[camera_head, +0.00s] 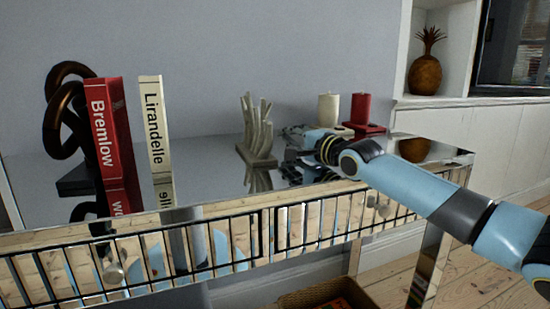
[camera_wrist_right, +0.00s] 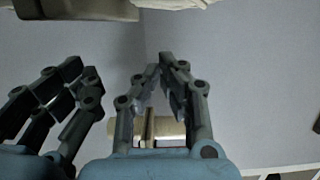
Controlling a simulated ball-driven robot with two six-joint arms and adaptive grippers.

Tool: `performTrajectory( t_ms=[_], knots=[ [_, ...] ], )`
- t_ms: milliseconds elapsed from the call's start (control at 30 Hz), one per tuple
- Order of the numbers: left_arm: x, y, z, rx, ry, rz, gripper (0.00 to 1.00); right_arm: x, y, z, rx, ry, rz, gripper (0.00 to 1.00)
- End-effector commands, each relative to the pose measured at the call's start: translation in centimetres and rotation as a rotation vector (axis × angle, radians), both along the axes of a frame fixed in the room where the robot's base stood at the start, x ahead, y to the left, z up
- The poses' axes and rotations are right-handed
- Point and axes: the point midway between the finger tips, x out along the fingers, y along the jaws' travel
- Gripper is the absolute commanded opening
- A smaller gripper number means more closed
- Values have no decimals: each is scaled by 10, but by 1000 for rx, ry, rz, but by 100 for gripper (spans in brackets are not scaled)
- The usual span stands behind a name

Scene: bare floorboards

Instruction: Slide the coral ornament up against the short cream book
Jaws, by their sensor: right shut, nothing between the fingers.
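The coral ornament (camera_head: 254,135), pale branches on a flat base, stands upright on the mirrored tabletop. Its base (camera_wrist_right: 75,10) shows at the top of the right wrist view. The short cream book (camera_head: 156,128), marked Lirandelle, stands upright to the left, with a wide stretch of bare tabletop between it and the ornament. My right gripper (camera_head: 290,133) is low over the tabletop, just right of the ornament, pointing left. In the wrist view its fingertips (camera_wrist_right: 168,62) are together and empty. I cannot tell whether they touch the ornament. My left gripper is not in view.
A red book (camera_head: 108,135) and a dark looped bookend (camera_head: 72,115) stand left of the cream book. A cream candle (camera_head: 328,108) and a red candle (camera_head: 360,108) stand behind my right gripper. The tabletop's front edge (camera_head: 225,205) is clear.

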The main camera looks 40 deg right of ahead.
Motion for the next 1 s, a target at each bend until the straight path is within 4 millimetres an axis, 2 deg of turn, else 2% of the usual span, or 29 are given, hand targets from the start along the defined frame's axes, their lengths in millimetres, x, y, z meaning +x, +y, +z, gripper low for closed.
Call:
performTrajectory(
  t_ms=[100,233,767,867,1000],
  knots=[
    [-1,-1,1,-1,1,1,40,4,21,1,4,-2,1,0],
    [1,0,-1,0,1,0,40,6,33,1,2,-1,1,0],
    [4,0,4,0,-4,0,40,9,43,3,3,-2,-1,0],
    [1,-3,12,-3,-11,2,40,12,59,7,9,-5,-1,0],
    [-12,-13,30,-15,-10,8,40,22,99,12,14,-6,0,0]
  ],
)
